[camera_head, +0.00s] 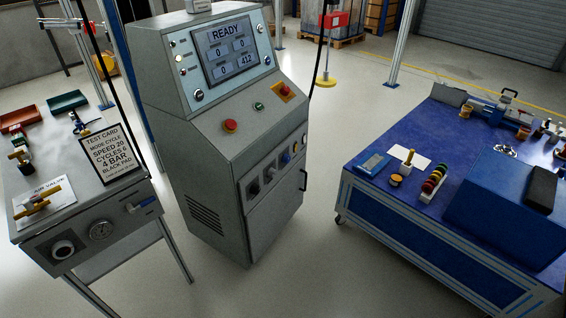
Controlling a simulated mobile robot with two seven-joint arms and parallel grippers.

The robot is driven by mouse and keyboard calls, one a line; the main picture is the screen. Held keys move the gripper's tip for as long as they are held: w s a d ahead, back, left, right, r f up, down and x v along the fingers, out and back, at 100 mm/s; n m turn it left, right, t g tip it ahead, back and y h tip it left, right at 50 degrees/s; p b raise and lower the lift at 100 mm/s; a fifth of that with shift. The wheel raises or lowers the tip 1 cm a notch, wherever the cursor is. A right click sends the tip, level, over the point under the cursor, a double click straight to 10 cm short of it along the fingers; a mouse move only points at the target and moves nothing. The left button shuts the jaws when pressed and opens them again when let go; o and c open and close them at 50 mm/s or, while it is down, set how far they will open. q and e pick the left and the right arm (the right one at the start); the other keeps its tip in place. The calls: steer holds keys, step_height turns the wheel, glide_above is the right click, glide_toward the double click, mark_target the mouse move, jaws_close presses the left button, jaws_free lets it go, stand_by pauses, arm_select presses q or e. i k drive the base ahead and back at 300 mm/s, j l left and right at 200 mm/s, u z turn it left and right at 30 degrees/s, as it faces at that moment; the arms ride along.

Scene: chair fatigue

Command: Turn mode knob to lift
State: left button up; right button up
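A dark switch or knob (254,188) is on the lower front panel, beside other small controls. The knob labels are too small to read, so I cannot tell which is the mode knob or its setting. Neither of my grippers is in view.
A grey bench (85,218) with a test card (110,154), gauge and valve stands left of the console. A blue workbench (440,230) with tools and a blue box (505,200) is at right. Red emergency button (230,126) is on the console's slope. Floor between is clear.

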mark_target(255, 190)
steer(key=i+l+u, duration=0.1)
steer(key=i+u, duration=0.3)
steer(key=i+l+u, duration=0.15)
steer(key=u, duration=0.25)
